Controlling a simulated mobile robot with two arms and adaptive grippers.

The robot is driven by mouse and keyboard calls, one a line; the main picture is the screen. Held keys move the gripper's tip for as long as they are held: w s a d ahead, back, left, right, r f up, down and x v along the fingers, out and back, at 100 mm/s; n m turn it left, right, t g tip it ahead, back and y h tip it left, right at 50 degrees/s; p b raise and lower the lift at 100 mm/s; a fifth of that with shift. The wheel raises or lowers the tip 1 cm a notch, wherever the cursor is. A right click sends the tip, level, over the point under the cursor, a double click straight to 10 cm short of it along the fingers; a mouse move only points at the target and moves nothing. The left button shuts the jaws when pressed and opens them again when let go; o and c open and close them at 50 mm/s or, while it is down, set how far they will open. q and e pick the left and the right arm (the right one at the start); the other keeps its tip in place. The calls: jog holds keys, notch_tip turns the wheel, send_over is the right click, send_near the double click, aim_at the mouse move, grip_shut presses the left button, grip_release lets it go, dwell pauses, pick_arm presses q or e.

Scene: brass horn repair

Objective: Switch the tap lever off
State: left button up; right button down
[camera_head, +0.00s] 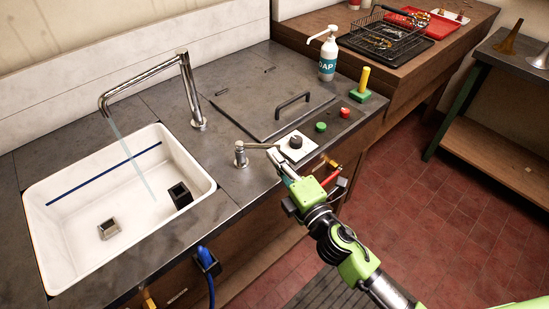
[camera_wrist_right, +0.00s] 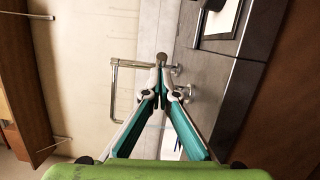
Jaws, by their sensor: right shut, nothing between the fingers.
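The tap (camera_head: 188,88) is a chrome spout bent over the white sink (camera_head: 206,190), and a thin stream of water (camera_head: 130,160) falls from it. The tap lever (camera_head: 241,153) is a small metal post on the counter with a thin handle pointing right. My right gripper (camera_head: 279,160) is shut and empty, its tips close to the handle's free end; I cannot tell whether they touch. In the right wrist view its fingertips (camera_wrist_right: 162,84) meet near the lever's round end (camera_wrist_right: 162,58), with the spout (camera_wrist_right: 114,90) to the left. My left gripper is not in view.
A control knob (camera_head: 296,142), a green button (camera_head: 320,127) and a red button (camera_head: 344,112) sit close to the gripper. A lid with a handle (camera_head: 293,103) lies behind. A soap bottle (camera_head: 328,58) stands at the back.

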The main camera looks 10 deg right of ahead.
jog(key=shift+w+d+r, duration=0.1)
jog(key=shift+d, duration=0.1)
jog(key=v, duration=1.2)
jog(key=shift+a, duration=0.15)
dwell(0.5)
jog(key=s+d+f+m+g+h, duration=0.2)
jog(key=s+d+f+m+g, duration=0.15)
jog(key=f, duration=0.95)
jog(key=s+d+f+m+g+h, duration=0.2)
jog(key=d+f+m, duration=0.15)
jog(key=f, duration=0.95)
jog(key=s+d+f+m+g+h, duration=0.2)
jog(key=f+m, duration=0.3)
jog(key=f, duration=0.7)
jog(key=s+d+f+m+g, duration=0.1)
jog(key=s+f+m+g, duration=0.2)
jog(key=s+f, duration=0.3)
jog(key=s+d+f+m+g, duration=0.1)
jog(key=s+f+m+g, duration=0.1)
jog(key=s+f, duration=0.5)
jog(key=s+d+f+m+g+h, duration=0.1)
jog(key=s+f, duration=0.6)
jog(key=s, duration=0.9)
jog(key=d+m+g, duration=0.1)
jog(key=m+g, duration=0.1)
jog(key=shift+s+m+g, duration=0.25)
jog(key=shift+m+g, duration=0.1)
jog(key=shift+m, duration=0.05)
